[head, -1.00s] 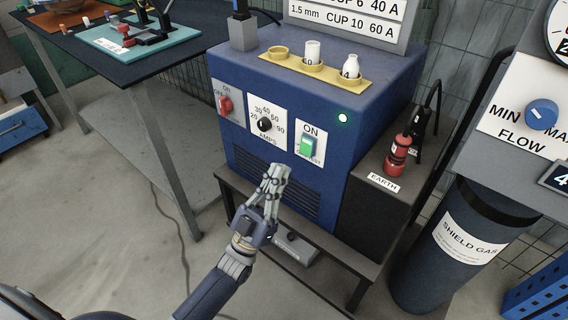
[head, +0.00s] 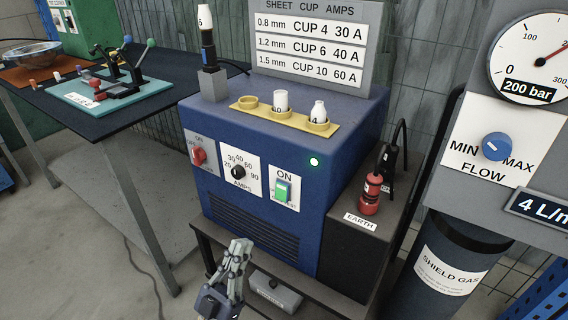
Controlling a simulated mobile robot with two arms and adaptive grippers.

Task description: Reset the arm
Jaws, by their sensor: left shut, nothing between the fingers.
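My left gripper (head: 240,252) is shut and empty. It is low in the head view, in front of the lower grille of the blue welding machine (head: 262,213), and I see a gap of unclear depth between them. The machine's front has a red switch (head: 199,156), a black amps knob (head: 239,172) and a green switch (head: 282,191). A green lamp (head: 314,162) is lit on its upper front edge. My right gripper is not in the view.
A yellow cup holder (head: 249,103) with two white cups stands on the machine. A torch (head: 208,50) stands upright in a grey block beside it. A red earth clamp (head: 370,194), gas cylinder (head: 449,264) and flow knob (head: 496,146) are at right. A dark table (head: 60,108) is at left.

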